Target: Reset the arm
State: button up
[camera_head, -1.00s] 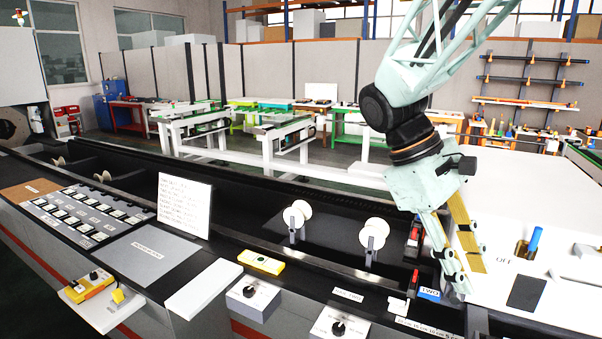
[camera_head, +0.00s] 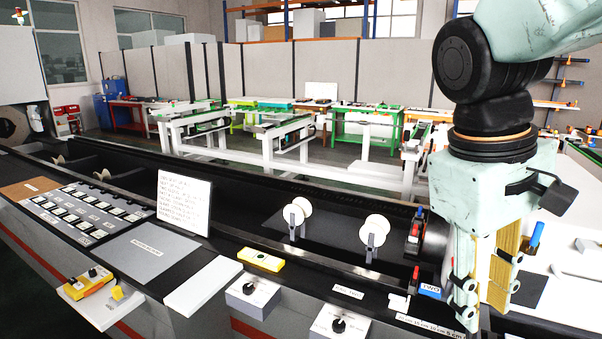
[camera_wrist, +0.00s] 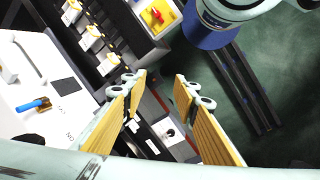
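My gripper (camera_head: 484,300) hangs at the right of the head view, pointing down, in front of the white panel (camera_head: 570,262). Its two yellow-lined fingers are apart with nothing between them. In the wrist view my gripper (camera_wrist: 160,100) also shows open and empty, with a clear gap between the finger pads. Part of the panel and the console's right end is hidden behind the gripper and arm.
A long dark console carries white rollers (camera_head: 375,232), a sign board (camera_head: 184,204), a yellow box (camera_head: 260,260) and knob boxes (camera_head: 338,324). A blue handle (camera_head: 536,236) stands on the white panel. The floor behind the console holds several workbenches (camera_head: 285,133).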

jog(key=s+a+f+m+t+y+b, duration=0.1)
jog(key=s+a+m+t+y, duration=0.1)
jog(key=s+a, duration=0.3)
jog(key=shift+s+a+m+t+y, duration=0.25)
jog(key=shift+s+m+t, duration=0.6)
jog(key=shift+s, duration=1.5)
jog(key=shift+d, duration=0.1)
dwell(1.3)
